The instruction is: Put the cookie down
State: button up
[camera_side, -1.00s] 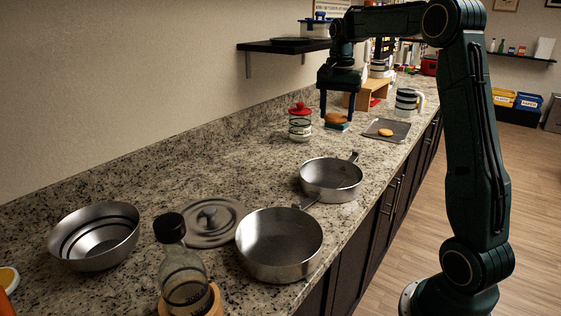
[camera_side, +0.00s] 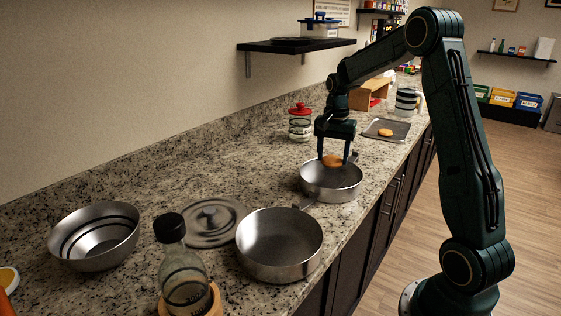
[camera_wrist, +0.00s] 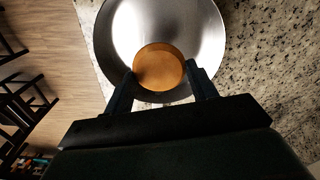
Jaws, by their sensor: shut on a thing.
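The cookie (camera_side: 332,161) is round and orange-brown. My gripper (camera_side: 334,158) is shut on it and points down over the smaller steel pan (camera_side: 331,188). In the wrist view the cookie (camera_wrist: 159,67) sits between the two fingertips (camera_wrist: 159,76), with the pan (camera_wrist: 205,35) behind it. The cookie appears at about the height of the pan's rim or a little above. I cannot tell whether it touches the pan. A second, similar cookie (camera_side: 385,132) lies on a dark mat (camera_side: 400,127) farther back.
A larger pan (camera_side: 279,243), a grey lid (camera_side: 209,220), a bottle (camera_side: 182,270) and a steel bowl (camera_side: 95,236) stand nearer the camera. A red-lidded jar (camera_side: 300,125) and a striped mug (camera_side: 406,101) stand behind. The counter left of the small pan is clear.

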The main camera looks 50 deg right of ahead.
aim_at(330, 184)
jog(key=shift+f, duration=3.4)
jog(key=shift+f, duration=0.15)
jog(key=o, duration=1)
jog(key=shift+r, duration=0.2)
notch_tip(330, 184, up, 11)
jog(key=shift+r, duration=0.45)
